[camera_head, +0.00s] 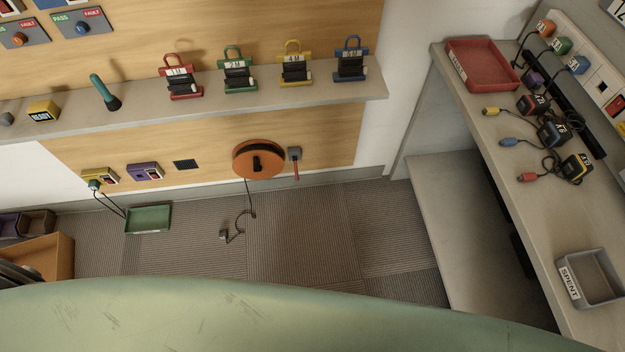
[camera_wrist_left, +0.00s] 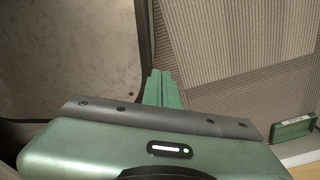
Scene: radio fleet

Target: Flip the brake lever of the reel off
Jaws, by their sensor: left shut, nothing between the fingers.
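The orange reel (camera_head: 258,159) is mounted low on the wooden wall panel in the head view, with a black hub and a dark cable hanging to the floor. Just right of it is the brake lever (camera_head: 296,168), a red handle hanging down from a small grey block. My left gripper (camera_wrist_left: 159,76) shows in the left wrist view as green fingers close together, shut and empty, over a pale surface and the ribbed floor. Neither reel nor lever shows in that view. The head view shows neither gripper.
A shelf (camera_head: 220,97) with several coloured tagged devices runs above the reel. A green tray (camera_head: 148,219) lies on the floor to the left. A counter (camera_head: 545,215) with chargers, a red tray (camera_head: 483,65) and a grey SPENT bin (camera_head: 590,279) stands right. Floor below the reel is mostly clear.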

